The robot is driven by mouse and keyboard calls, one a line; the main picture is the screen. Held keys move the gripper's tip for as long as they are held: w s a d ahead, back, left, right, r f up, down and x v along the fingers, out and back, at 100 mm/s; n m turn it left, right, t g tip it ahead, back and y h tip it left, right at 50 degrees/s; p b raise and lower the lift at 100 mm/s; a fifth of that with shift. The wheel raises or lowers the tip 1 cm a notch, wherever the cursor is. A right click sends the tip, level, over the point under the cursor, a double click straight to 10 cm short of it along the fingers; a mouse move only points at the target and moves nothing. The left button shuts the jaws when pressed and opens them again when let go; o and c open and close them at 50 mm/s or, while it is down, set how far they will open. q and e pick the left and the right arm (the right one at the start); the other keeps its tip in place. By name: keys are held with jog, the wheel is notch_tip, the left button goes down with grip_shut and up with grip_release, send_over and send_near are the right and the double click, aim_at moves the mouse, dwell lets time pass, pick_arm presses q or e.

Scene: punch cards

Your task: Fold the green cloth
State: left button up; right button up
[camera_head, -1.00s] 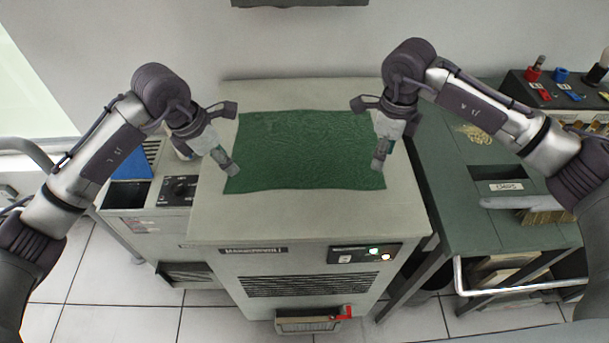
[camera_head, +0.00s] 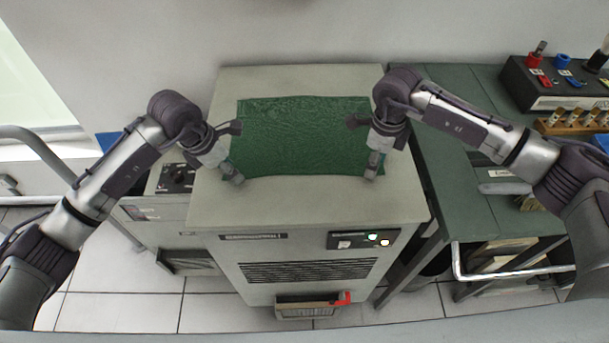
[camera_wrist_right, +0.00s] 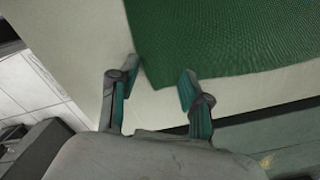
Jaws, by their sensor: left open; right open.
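The green cloth (camera_head: 298,135) lies flat and spread out on top of the grey cabinet (camera_head: 300,205). My left gripper (camera_head: 234,154) is open at the cloth's near left corner and partly covers it. My right gripper (camera_head: 364,149) is open at the near right corner and partly covers it. In the right wrist view, a corner of the cloth (camera_wrist_right: 235,40) reaches in between the two open fingers of my right gripper (camera_wrist_right: 152,85). I cannot tell whether the fingers touch the cloth. No cloth is gripped.
A green side table (camera_head: 455,150) stands to the right, with a dark control box (camera_head: 560,88) and a wooden rack (camera_head: 575,122) on it. A lower grey unit with a dial (camera_head: 178,178) stands to the left. The cabinet top in front of the cloth is clear.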

pick_arm(q)
jog(key=shift+f, duration=0.35)
pick_arm(e)
jog(key=shift+f, duration=0.3)
pick_arm(q)
jog(key=shift+r, duration=0.15)
pick_arm(e)
jog(key=shift+r, duration=0.15)
pick_arm(q)
jog(key=shift+s, duration=0.1)
grip_shut()
pick_arm(e)
jog(key=shift+s+f, duration=0.15)
jog(key=shift+f, duration=0.05)
grip_shut()
pick_arm(q)
jog(key=shift+s, duration=0.1)
pick_arm(e)
jog(key=shift+s+f, duration=0.1)
jog(key=shift+s, duration=0.05)
dwell(0.4)
